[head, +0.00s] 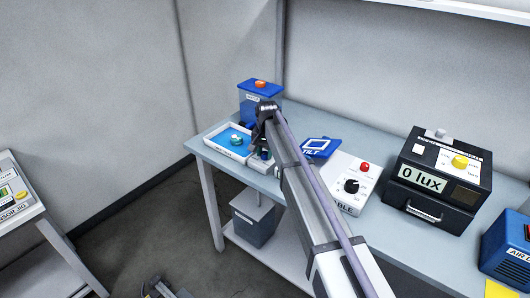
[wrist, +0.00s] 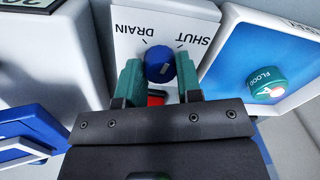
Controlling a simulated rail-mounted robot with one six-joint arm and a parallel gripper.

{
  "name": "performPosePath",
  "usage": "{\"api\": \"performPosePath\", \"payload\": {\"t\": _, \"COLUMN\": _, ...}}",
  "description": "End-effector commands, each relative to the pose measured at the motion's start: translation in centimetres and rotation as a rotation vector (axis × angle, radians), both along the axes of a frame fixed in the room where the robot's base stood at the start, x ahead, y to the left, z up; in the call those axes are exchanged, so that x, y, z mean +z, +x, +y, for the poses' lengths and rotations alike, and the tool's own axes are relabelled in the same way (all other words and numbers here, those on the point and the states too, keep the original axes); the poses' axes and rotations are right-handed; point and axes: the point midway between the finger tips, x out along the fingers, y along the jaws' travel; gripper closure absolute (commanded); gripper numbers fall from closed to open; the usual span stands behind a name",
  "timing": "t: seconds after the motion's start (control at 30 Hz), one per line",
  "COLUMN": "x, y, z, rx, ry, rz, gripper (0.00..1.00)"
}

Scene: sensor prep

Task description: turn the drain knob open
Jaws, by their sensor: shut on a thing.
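The blue drain knob (wrist: 160,66) sits on a white panel (wrist: 122,17) in the wrist view. The panel reads DRAIN on the left and SHUT on the right, both upside down in this view. My gripper (wrist: 160,72) has its teal fingers on either side of the knob, shut on it. A small pale mark shows on the knob, but I cannot tell clearly which label it points to. In the head view my gripper (head: 262,152) is low at the back left of the bench, and my arm hides the knob there.
In the head view, a blue-topped container (head: 260,88), a TILT block (head: 318,147) and a black lux box (head: 438,180) stand near.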

Motion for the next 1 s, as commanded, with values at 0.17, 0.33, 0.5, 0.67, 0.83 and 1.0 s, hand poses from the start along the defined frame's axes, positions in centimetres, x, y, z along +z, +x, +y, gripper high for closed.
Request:
{"api": "performPosePath", "payload": {"t": 0.17, "x": -0.01, "y": 0.04, "z": -0.01, "rx": 0.164, "ry": 0.001, "rz": 0.000, "gripper": 0.91}}
{"api": "performPosePath", "payload": {"t": 0.33, "x": -0.01, "y": 0.05, "z": -0.01, "rx": 0.326, "ry": 0.001, "rz": 0.000, "gripper": 0.91}}
{"api": "performPosePath", "payload": {"t": 0.5, "x": -0.01, "y": 0.05, "z": 0.00, "rx": 0.488, "ry": 0.001, "rz": 0.001, "gripper": 0.91}}
{"api": "performPosePath", "payload": {"t": 0.67, "x": -0.01, "y": 0.06, "z": 0.00, "rx": 0.638, "ry": 0.000, "rz": 0.001, "gripper": 0.91}}
{"api": "performPosePath", "payload": {"t": 0.83, "x": -0.01, "y": 0.07, "z": 0.02, "rx": 0.782, "ry": 0.000, "rz": 0.001, "gripper": 0.91}}
{"api": "performPosePath", "payload": {"t": 1.0, "x": -0.01, "y": 0.09, "z": 0.02, "rx": 0.898, "ry": 0.000, "rz": 0.000, "gripper": 0.91}}
